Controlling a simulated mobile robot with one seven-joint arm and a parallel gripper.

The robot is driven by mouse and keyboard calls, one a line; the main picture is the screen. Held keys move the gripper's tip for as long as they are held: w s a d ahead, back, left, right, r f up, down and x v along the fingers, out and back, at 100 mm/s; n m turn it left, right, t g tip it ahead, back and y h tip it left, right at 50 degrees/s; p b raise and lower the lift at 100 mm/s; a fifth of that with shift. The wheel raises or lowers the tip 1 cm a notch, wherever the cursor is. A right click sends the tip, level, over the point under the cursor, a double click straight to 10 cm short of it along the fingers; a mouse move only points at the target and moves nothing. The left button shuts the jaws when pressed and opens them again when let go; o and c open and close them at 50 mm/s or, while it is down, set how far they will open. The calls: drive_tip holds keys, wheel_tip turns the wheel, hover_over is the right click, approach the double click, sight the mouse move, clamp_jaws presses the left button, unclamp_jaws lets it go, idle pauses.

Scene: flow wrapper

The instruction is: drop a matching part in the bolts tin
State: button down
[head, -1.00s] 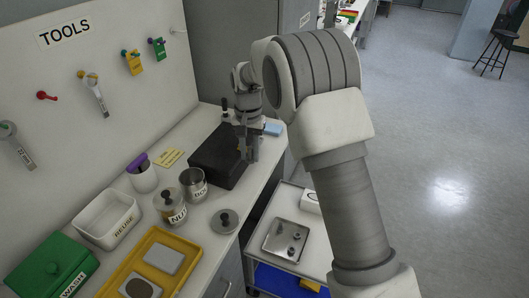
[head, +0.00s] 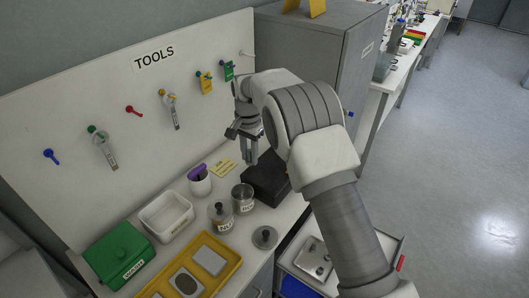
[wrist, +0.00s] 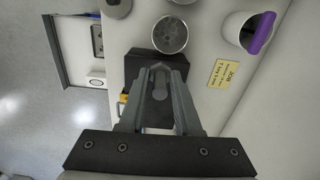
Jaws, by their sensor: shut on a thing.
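The bolts tin (head: 243,197) is an open metal can on the counter, its label only partly readable. In the wrist view it shows from above (wrist: 170,35), with its mouth uncovered. My gripper (head: 249,160) is raised above the counter, near the black box (head: 267,178). In the wrist view the fingers (wrist: 160,72) point toward the tin's side of the counter, over the black box, apart from the tin. They are shut on a small grey part (wrist: 159,91), mostly hidden between them; its exact shape is unclear.
A lidded nuts jar (head: 220,216) stands beside the tin, and a loose round lid (head: 264,238) lies in front. A white cup with a purple item (head: 200,185), a white bin (head: 166,217) and a yellow tray (head: 226,275) are nearby. The tool board (head: 130,110) rises behind.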

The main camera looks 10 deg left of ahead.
drive_tip(key=s+a+r+p, duration=0.1)
drive_tip(key=a+r+p, duration=0.1)
drive_tip(key=a, duration=0.2)
wheel_tip(320, 180, down, 10)
drive_tip(key=b, duration=0.4)
drive_tip(key=shift+a, duration=0.15)
drive_tip(key=shift+s+b, duration=0.1)
drive_tip(key=shift+b, duration=0.4)
idle(0.7)
drive_tip(key=shift+f+b, duration=1.8)
drive_tip(key=shift+f, duration=0.85)
drive_tip(key=c, duration=0.5)
unclamp_jaws()
drive_tip(key=shift+r, duration=0.1)
